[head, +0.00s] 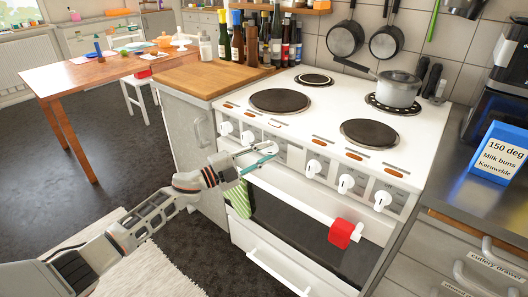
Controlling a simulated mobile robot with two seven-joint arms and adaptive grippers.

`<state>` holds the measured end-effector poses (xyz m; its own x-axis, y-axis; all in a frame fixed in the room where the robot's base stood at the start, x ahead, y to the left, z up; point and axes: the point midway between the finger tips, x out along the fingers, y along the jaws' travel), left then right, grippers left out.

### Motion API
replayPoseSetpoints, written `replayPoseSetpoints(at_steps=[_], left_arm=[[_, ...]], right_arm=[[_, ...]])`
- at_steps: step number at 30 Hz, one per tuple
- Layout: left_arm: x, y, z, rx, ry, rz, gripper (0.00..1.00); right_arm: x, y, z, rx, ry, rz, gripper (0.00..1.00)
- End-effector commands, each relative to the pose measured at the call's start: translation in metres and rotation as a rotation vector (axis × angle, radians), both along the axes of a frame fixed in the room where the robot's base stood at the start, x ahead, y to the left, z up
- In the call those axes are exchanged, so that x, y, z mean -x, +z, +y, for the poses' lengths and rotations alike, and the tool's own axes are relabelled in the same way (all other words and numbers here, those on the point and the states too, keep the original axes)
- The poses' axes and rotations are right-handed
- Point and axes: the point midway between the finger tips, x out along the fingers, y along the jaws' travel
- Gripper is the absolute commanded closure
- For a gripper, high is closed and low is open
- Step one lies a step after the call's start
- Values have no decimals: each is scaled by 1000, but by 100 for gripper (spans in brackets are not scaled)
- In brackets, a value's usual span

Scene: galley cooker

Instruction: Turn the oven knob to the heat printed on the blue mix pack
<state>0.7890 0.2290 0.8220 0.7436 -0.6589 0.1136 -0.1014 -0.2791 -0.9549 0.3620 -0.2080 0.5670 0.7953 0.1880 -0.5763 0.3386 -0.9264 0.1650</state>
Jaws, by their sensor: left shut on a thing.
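The blue mix pack (498,153) stands on the counter at the right, with a white label reading "150 deg", "Milk buns" and a last line like "Kornwelle". The white cooker (330,118) has a row of white knobs along its front panel. My left gripper (268,152) is at this panel, left of its middle, shut on the oven knob there. The gripper's fingers hide that knob, and I cannot read its setting. Other knobs show to the left (249,137) and to the right (313,168). My right gripper is out of view.
A saucepan (397,88) stands on the back right plate; the other plates are bare. A red cloth (342,233) hangs on the oven door handle, and a green striped towel (238,198) hangs at the left.

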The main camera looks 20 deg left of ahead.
Motion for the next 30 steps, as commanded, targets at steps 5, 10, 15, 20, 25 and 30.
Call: replayPoseSetpoints(at_steps=[5,10,15,20,25,30], left_arm=[[-1,6,1,-122,1,-49,98],[-1,5,0,-205,0,-79,98],[-1,4,0,-257,1,-97,98],[-1,2,0,-279,1,-104,98],[0,1,0,-284,1,-105,98],[0,1,-1,-284,1,-105,98]], right_arm=[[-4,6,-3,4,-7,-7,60],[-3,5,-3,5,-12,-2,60],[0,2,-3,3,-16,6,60],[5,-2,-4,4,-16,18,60],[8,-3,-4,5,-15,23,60],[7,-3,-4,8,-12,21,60]])
